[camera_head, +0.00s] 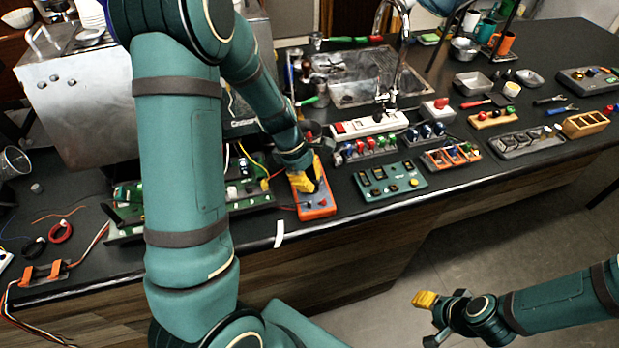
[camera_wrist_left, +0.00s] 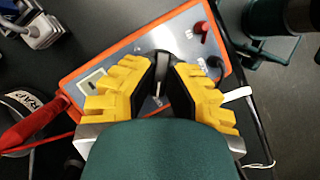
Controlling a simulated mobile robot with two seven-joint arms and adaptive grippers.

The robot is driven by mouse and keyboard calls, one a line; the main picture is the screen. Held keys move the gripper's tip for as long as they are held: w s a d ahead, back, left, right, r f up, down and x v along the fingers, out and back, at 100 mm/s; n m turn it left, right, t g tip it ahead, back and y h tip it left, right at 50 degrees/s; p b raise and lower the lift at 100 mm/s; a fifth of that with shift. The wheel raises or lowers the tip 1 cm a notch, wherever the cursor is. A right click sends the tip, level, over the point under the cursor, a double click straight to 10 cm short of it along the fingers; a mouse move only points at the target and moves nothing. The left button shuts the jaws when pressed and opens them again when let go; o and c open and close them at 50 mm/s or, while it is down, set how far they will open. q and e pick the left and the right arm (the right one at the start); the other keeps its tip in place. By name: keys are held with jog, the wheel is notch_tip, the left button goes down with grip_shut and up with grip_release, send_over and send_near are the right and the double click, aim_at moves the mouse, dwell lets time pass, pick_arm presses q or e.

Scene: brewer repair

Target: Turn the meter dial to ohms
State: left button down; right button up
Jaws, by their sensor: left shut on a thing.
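The meter (camera_head: 318,208) is a flat orange-edged case with a grey face, lying on the dark counter near its front edge. In the left wrist view the meter (camera_wrist_left: 110,68) sits under my left gripper (camera_wrist_left: 162,82). The yellow ribbed fingers are closed in on the dark dial (camera_wrist_left: 160,62), one on each side, and partly hide it. The markings around the dial are too small or hidden to read. In the head view my left gripper (camera_head: 306,178) reaches down onto the meter. My right gripper (camera_head: 428,312) hangs over the floor, away from the counter.
A red probe (camera_wrist_left: 35,122) lies beside the meter. A circuit board (camera_head: 245,193) with wires lies left of it, near the metal brewer (camera_head: 75,105). A teal panel (camera_head: 390,182) and several small part trays stand to the right. A sink (camera_head: 355,85) is behind.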

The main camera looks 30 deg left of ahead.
pick_arm(q)
jog(key=m+g+p, duration=0.1)
jog(key=m, duration=0.3)
jog(key=shift+g+p, duration=0.35)
jog(key=shift+g, duration=0.05)
jog(key=m+g+p, duration=0.1)
jog(key=m, duration=0.3)
jog(key=shift+w+y, duration=0.1)
jog(key=shift+y, duration=0.2)
jog(key=m+g, duration=0.1)
jog(key=m, duration=0.2)
jog(key=shift+d+m+y+p, duration=0.15)
jog(key=shift+m+y+p, duration=0.15)
jog(key=shift+m+y, duration=0.1)
jog(key=shift+w+f+m+g+y, duration=0.1)
jog(key=shift+m+g+y, duration=0.25)
jog(key=shift+m, duration=0.8)
jog(key=shift+m+g+y, duration=0.25)
jog(key=shift+m+y, duration=0.2)
jog(key=shift+m, duration=0.7)
jog(key=c, duration=1)
grip_release()
